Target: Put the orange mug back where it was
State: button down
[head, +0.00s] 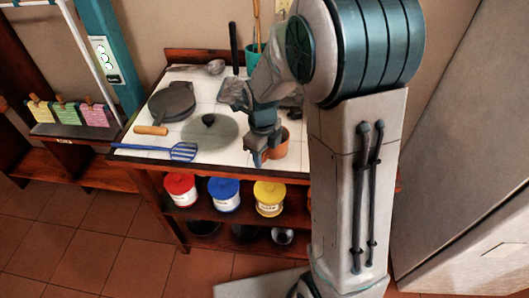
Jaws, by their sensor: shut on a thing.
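The orange mug (279,146) is at the right front part of the white tiled tabletop (150,128), partly hidden behind my gripper. My gripper (260,160) points down at the mug's left side, close to the table's front edge. It is shut on the mug. The exact grip point is hidden, and I cannot tell whether the mug touches the tabletop.
A glass lid (209,135), a dark pan (172,101) and a blue spatula (184,151) lie left of my gripper. A teal utensil pot (252,58) stands behind. Red (180,189), blue (224,195) and yellow (269,198) canisters stand on the shelf below.

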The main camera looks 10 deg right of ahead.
jog(key=c, duration=0.8)
grip_release()
notch_tip(320, 180, up, 11)
jog(key=shift+s+a+r, duration=0.1)
jog(key=shift+r, duration=0.05)
jog(key=s+d+n+t, duration=0.1)
jog(key=s+n, duration=0.4)
jog(key=n, duration=0.4)
jog(key=s+d+r+n+t, duration=0.1)
jog(key=s+d+n, duration=0.1)
jog(key=s+n, duration=0.4)
jog(key=s+d+n, duration=0.1)
jog(key=s+n, duration=0.4)
jog(key=n, duration=0.7)
jog(key=shift+s+d+r+t, duration=0.3)
jog(key=shift+r+t, duration=0.05)
jog(key=shift+t, duration=0.05)
